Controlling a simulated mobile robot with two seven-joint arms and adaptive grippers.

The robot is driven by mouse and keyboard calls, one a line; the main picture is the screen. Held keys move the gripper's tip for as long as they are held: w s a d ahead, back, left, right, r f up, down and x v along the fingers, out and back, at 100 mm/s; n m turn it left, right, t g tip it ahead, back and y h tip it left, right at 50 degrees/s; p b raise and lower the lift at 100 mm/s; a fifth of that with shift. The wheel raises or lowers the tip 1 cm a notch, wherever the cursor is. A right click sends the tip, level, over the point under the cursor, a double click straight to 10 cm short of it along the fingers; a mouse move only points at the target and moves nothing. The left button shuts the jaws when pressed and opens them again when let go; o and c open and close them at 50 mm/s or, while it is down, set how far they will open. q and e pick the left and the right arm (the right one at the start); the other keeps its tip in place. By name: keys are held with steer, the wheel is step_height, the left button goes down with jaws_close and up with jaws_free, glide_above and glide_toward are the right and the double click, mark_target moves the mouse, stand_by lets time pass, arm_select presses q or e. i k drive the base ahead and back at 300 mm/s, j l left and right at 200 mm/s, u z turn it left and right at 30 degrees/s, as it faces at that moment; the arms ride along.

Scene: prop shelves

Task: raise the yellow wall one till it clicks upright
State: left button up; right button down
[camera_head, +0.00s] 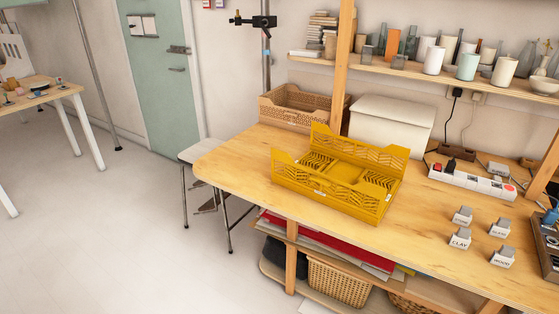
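A yellow folding crate (330,192) stands on the wooden workbench, near its front edge. Its far long wall (362,150) stands upright. Its near long side rises at the two corners and dips between them. Inside, slatted panels (318,161) lie low over the floor at the left and right ends; they look like end walls folded down, though the view is small and I cannot be sure. Neither of my grippers shows in the head view, and nothing touches the crate.
The workbench (237,163) is clear to the crate's left. Behind stand a tan crate (295,104) and a white box (390,124). To the right are a power strip (471,183) and several labelled blocks (460,238). A wooden post (343,50) rises behind the crate.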

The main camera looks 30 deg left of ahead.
mark_target(305, 156)
steer(key=u, duration=0.8)
steer(key=i+l, duration=0.1)
steer(key=i, duration=0.1)
